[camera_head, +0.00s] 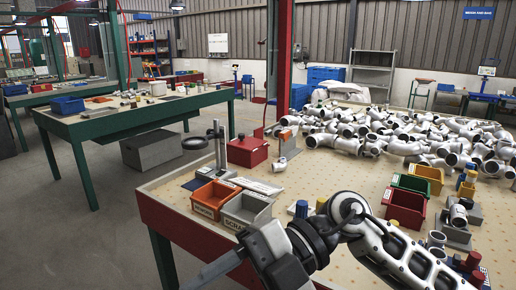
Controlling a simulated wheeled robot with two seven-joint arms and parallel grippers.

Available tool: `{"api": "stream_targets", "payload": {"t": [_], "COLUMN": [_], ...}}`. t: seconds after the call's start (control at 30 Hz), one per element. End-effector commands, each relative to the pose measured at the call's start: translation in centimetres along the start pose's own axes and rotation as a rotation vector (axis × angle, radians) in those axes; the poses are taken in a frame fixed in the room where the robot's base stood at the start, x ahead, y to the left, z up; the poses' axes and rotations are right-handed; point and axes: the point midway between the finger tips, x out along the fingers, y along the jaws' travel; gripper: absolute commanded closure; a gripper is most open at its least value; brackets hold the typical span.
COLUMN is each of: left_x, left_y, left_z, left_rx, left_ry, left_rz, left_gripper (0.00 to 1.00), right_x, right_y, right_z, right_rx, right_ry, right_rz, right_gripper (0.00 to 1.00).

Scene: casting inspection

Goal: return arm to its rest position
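One of my arms comes in from the lower right, over the front of the inspection table (295,205). Its elbow rises near the table's middle, and the forearm bends back toward the lower left. My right gripper (213,270) is at the end of this arm, low in front of the table's front edge. Its fingers are seen edge-on and partly cut off by the frame, so their opening cannot be judged. I see nothing held in it. My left gripper is not in view.
An orange bin (207,203) and a grey scrap bin (243,217) stand close behind the gripper. A lamp stand (219,150) and red box (247,150) stand farther back. A large heap of pipe castings (400,135) covers the back right. Green, yellow and red bins stand right.

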Motion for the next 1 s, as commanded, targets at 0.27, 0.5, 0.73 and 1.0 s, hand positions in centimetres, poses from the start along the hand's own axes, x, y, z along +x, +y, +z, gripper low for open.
{"api": "stream_targets", "payload": {"t": [0.27, 0.5, 0.73, 1.0], "left_x": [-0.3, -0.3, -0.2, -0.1], "left_y": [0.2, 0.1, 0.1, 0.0], "left_z": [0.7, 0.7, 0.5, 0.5], "left_rx": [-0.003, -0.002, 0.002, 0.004], "left_ry": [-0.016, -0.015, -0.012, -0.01], "left_rz": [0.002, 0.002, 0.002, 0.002], "left_gripper": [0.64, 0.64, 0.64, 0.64], "right_x": [-4.7, -11.1, -9.4, -6.4], "right_y": [3.3, -10.0, -26.2, -34.9], "right_z": [2.7, 10.8, 11.6, 9.0], "right_rx": [0.184, 0.711, 1.242, 1.552], "right_ry": [-0.002, -0.494, -0.906, -1.085], "right_rz": [1.075, 1.614, 1.633, 1.511], "right_gripper": [0.47, 0.47, 0.47, 0.47]}}
